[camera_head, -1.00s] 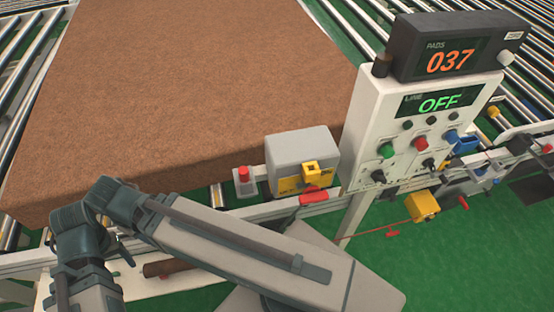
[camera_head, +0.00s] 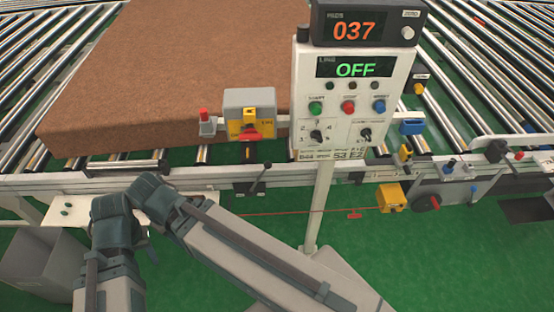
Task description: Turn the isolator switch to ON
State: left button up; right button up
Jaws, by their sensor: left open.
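The isolator switch is a grey box (camera_head: 250,108) with a yellow plate and a red handle (camera_head: 251,134). It stands at the front edge of the conveyor, left of the control panel, and the handle appears to lie roughly level. My left arm is folded in the foreground. The fingertips are not clearly visible. My right gripper is not in view.
The control panel (camera_head: 347,105) on a post reads OFF, under a counter (camera_head: 360,27) showing 037. A red button (camera_head: 205,121) sits left of the switch. A brown mattress (camera_head: 190,60) lies on the rollers behind. The conveyor's front rail (camera_head: 200,178) runs between my arm and the switch.

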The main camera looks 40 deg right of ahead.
aim_at(250, 133)
jog(key=k+z, duration=0.1)
jog(key=z, duration=0.65)
jog(key=j+z, duration=0.1)
jog(key=z, duration=0.85)
jog(key=i+j, duration=0.1)
jog(key=j, duration=0.2)
jog(key=i+j, duration=0.1)
jog(key=j, duration=0.15)
jog(key=i+j, duration=0.1)
jog(key=j, duration=0.2)
